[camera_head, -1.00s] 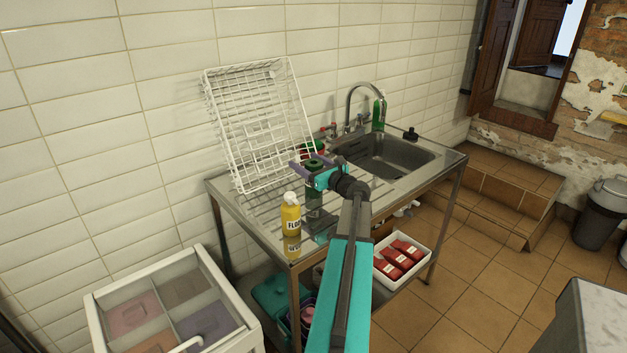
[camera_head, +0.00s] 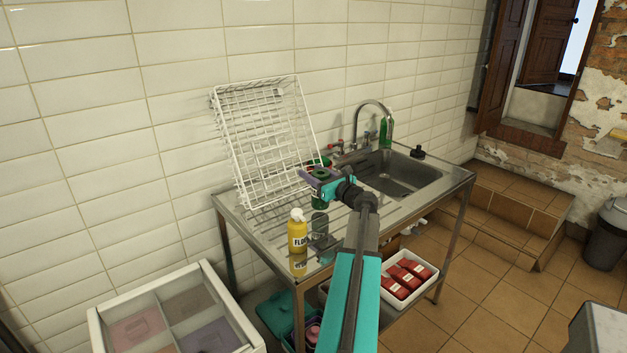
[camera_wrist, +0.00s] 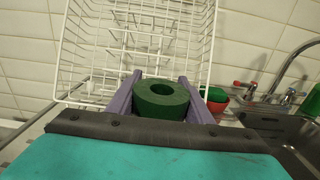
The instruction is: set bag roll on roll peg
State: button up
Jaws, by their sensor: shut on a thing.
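The bag roll, a short dark green roll with a round hole through its middle (camera_wrist: 160,106), stands upright between the two purple fingers of my gripper (camera_wrist: 160,97). The fingers press on it from both sides. In the head view my gripper (camera_head: 314,175) holds the roll (camera_head: 320,173) above the steel drainboard, at the lower right corner of the white wire rack. I cannot make out a roll peg in either view.
A white wire rack (camera_head: 232,130) leans on the tiled wall. A yellow bottle (camera_head: 298,236) stands near the front of the steel sink table (camera_head: 230,212). A red and green thing (camera_wrist: 215,102) is behind the roll. The sink (camera_head: 400,178) and tap are to the right.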

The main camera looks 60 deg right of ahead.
jog(key=shift+r, duration=0.5)
jog(key=s+a+r+b, duration=0.1)
jog(key=s+a+b, duration=0.3)
jog(key=s+a, duration=0.4)
jog(key=a, duration=0.2)
jog(key=shift+s+a, duration=0.25)
jog(key=shift+a, duration=0.05)
jog(key=shift+b, duration=0.4)
jog(key=s+a+b, duration=0.1)
jog(key=b, duration=0.5)
jog(key=shift+s+a+r+b, duration=0.3)
jog(key=shift+a+b, duration=0.2)
jog(key=shift+b, duration=1.15)
